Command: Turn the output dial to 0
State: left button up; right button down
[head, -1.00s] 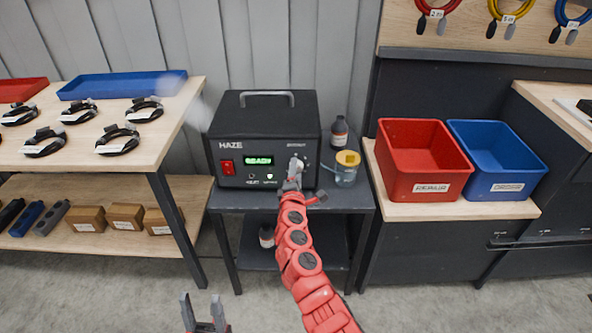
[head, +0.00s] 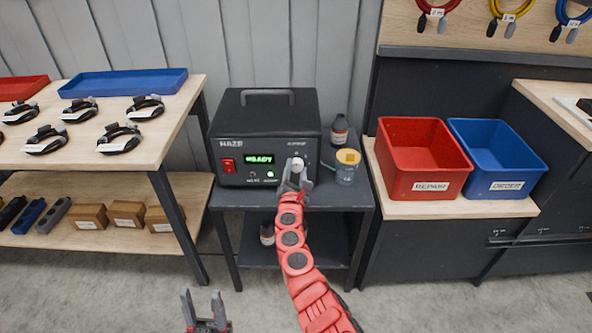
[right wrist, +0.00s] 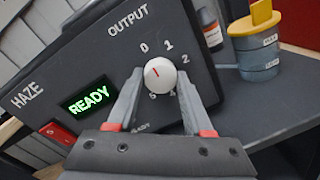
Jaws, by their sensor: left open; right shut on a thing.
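The white output dial (right wrist: 160,75) sits on the front panel of the black HAZE machine (head: 265,137), whose green display reads READY. In the right wrist view, the dial's red mark points up and to the left, roughly toward the 0. The printed numbers 0, 1 and 2 show around the dial; the lower ones are partly hidden by the fingers. My right gripper (right wrist: 158,103) is shut on the dial, with one finger on each side of it. It also shows in the head view (head: 295,177). My left gripper (head: 203,303) is open and empty, low in front of the bench.
A yellow-lidded jar (head: 346,168) and a dark bottle (head: 339,131) stand right of the machine. A red power switch (head: 228,165) is on its panel's left. Red (head: 420,187) and blue (head: 497,187) bins are farther right. A table (head: 178,120) with coiled cables is left.

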dwell(0.3)
jog(key=shift+c, duration=1.5)
grip_release()
jog(key=shift+s, duration=0.1)
jog(key=shift+s+p, duration=0.25)
jog(key=shift+p, duration=0.1)
jog(key=s+a+p, duration=0.1)
jog(key=s+p, duration=0.2)
jog(key=s, duration=1.3)
jog(key=shift+s+a, duration=0.2)
jog(key=shift+s, duration=0.15)
